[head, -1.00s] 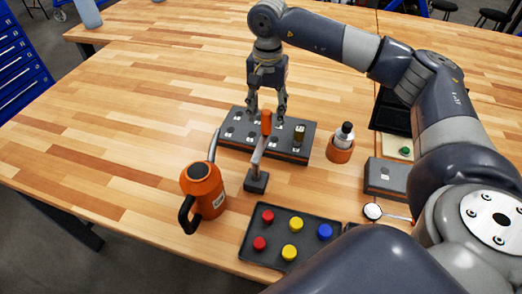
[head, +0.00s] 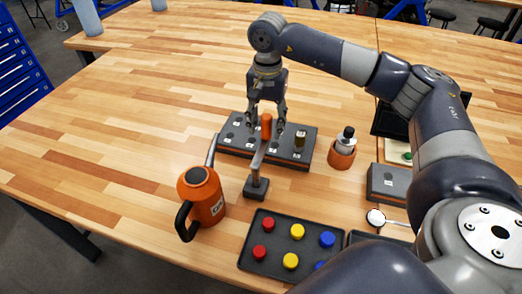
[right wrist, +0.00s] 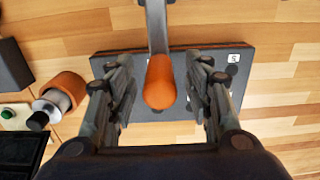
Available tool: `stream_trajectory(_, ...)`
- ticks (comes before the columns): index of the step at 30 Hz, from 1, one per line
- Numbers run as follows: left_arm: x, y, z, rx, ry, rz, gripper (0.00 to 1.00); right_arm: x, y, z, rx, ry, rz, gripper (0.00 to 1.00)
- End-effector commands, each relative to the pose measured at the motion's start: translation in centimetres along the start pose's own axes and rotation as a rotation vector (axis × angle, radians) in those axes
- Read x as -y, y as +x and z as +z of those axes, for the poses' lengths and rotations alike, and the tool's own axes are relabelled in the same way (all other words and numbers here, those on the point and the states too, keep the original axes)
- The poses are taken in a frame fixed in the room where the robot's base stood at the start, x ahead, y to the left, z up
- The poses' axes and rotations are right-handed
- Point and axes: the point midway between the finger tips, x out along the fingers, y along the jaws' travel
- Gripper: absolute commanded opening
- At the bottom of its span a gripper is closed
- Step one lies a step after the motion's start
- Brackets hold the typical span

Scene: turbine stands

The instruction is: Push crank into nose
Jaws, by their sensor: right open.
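The crank has an orange handle (head: 266,127) on a grey arm that runs to a dark block (head: 256,188) on the table. My right gripper (head: 265,124) points down at the handle, above the grey slotted stand (head: 235,142). In the right wrist view the orange handle (right wrist: 160,82) lies between the two fingers of the open right gripper (right wrist: 160,100), with gaps on both sides. I cannot make out a nose part for certain. My left gripper is not in view.
An orange can with a spout (head: 205,196) stands at the left. A black tray (head: 262,268) of red, yellow and blue knobs lies in front. An orange cup with a metal part (head: 341,155) and a grey box (head: 385,183) stand at the right. The table's left is clear.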

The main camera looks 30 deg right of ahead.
Motion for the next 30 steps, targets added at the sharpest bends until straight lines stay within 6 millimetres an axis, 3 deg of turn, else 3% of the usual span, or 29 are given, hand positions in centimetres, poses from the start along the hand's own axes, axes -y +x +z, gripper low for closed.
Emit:
stream_trajectory(6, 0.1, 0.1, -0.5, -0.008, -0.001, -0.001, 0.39, 0.0, 0.0, 0.0, 0.0, -0.001, 0.0, 0.44)
stream_trajectory(12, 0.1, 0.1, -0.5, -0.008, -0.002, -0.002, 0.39, 0.0, 0.0, 0.0, 0.0, -0.001, 0.0, 0.0)
stream_trajectory(30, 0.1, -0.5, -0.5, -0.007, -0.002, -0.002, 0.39, 0.0, -1.0, 0.0, 0.0, 0.0, -0.001, 0.0)
